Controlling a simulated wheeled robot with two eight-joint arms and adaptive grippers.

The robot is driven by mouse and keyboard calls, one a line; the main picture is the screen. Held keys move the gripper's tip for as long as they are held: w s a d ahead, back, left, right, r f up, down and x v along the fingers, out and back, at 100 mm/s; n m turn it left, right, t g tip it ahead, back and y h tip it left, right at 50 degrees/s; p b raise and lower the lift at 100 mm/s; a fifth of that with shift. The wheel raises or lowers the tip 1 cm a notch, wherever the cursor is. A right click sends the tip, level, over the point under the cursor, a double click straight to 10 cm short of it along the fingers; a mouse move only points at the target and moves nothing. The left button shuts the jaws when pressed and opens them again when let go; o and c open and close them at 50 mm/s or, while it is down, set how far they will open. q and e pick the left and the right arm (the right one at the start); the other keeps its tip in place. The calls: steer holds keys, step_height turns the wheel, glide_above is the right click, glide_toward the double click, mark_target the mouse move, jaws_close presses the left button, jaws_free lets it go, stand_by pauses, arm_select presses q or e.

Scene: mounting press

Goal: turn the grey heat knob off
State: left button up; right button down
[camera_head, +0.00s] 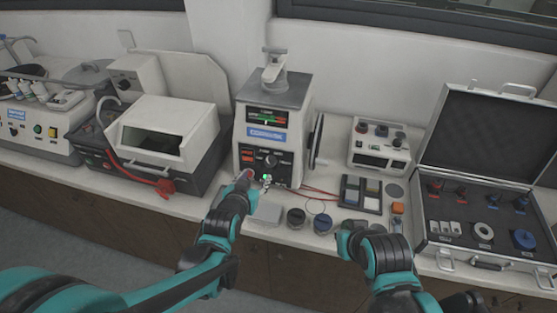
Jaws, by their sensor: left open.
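The mounting press (272,115) stands at the back centre of the bench, with a lit green and red display and a blue label on its front. A dark grey round knob (271,160) sits on its lower front panel; its pointer is too small to read. My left gripper (247,181) is open and close in front of the panel's lower left, below and left of the knob. I cannot tell whether it touches anything. My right gripper (347,238) is at the bench's front edge, away from the press; its jaws cannot be made out.
A white-lidded machine (165,130) with a red handle stands left of the press. A small control box (380,143), a sample tray (360,195) and an open case (480,225) are to the right. Two dark round pots (296,217) stand in front.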

mark_target(269, 164)
arm_select(q)
steer(key=shift+t, duration=0.3)
steer(key=x, duration=0.2)
steer(key=d+b+x, duration=0.1)
steer(key=x, duration=0.4)
steer(key=shift+w+d+b, duration=0.15)
steer(key=shift+d+b, duration=0.25)
steer(key=shift+d, duration=0.1)
steer(key=shift+w+d+f, duration=0.15)
steer(key=shift+w+f, duration=0.05)
steer(key=shift+w, duration=0.5)
arm_select(e)
steer(key=shift+d+f, duration=0.25)
steer(key=shift+f, duration=0.6)
arm_select(q)
steer(key=c, duration=1.2)
